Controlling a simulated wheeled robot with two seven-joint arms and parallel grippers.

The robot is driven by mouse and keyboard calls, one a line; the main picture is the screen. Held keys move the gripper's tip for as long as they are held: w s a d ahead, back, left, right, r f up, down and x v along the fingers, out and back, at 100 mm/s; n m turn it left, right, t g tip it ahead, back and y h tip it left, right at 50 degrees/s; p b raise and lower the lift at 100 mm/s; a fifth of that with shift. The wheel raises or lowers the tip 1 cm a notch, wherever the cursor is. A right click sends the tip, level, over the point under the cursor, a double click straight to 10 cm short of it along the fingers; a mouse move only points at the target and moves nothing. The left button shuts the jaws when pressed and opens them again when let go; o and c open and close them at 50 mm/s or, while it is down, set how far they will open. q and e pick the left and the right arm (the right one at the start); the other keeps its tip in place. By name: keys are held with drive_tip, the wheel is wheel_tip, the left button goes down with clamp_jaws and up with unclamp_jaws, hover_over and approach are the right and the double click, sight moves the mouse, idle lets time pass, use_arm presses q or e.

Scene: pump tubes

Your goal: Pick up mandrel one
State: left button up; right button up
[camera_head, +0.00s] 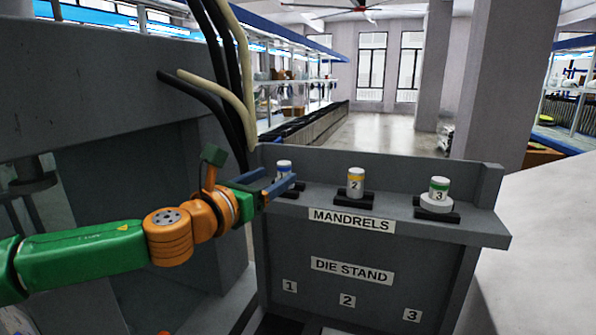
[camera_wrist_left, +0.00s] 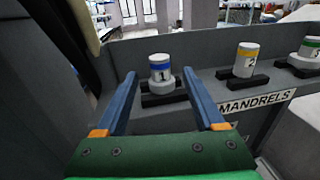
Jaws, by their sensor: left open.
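Mandrel one (camera_head: 283,167) is a short upright white cylinder with a blue band, standing on a dark holder on the mandrel shelf. In the left wrist view mandrel one (camera_wrist_left: 160,68) shows its number 1 and stands ahead, between the lines of the two fingers. My left gripper (camera_head: 280,184) is at the left end of the shelf, close to mandrel one, with its fingers partly covering the mandrel's lower part in the head view. The left gripper (camera_wrist_left: 162,86) is open, with two blue fingers apart and nothing held. My right gripper is not in view.
Yellow-banded mandrel two (camera_head: 356,182) and green-banded mandrel three (camera_head: 438,192) stand to the right on the same shelf. A low back wall (camera_head: 400,165) rises behind them. Black and beige tubes (camera_head: 232,65) hang at the left near my left wrist. A die stand (camera_head: 345,290) lies below.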

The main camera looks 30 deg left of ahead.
sight(280, 173)
use_arm(q)
drive_tip(key=shift+w+r, duration=0.1)
drive_tip(key=shift+w, duration=0.1)
drive_tip(key=shift+s+r+p, duration=0.25)
drive_tip(key=shift+s+p, duration=0.1)
drive_tip(key=shift+s, duration=0.05)
drive_tip(key=w, duration=0.3)
drive_tip(key=w+f, duration=0.1)
drive_tip(key=w, duration=0.1)
drive_tip(key=shift+w+a, duration=0.15)
drive_tip(key=shift+w, duration=0.05)
drive_tip(key=shift+s+r, duration=0.15)
drive_tip(key=shift+c, duration=0.3)
clamp_jaws()
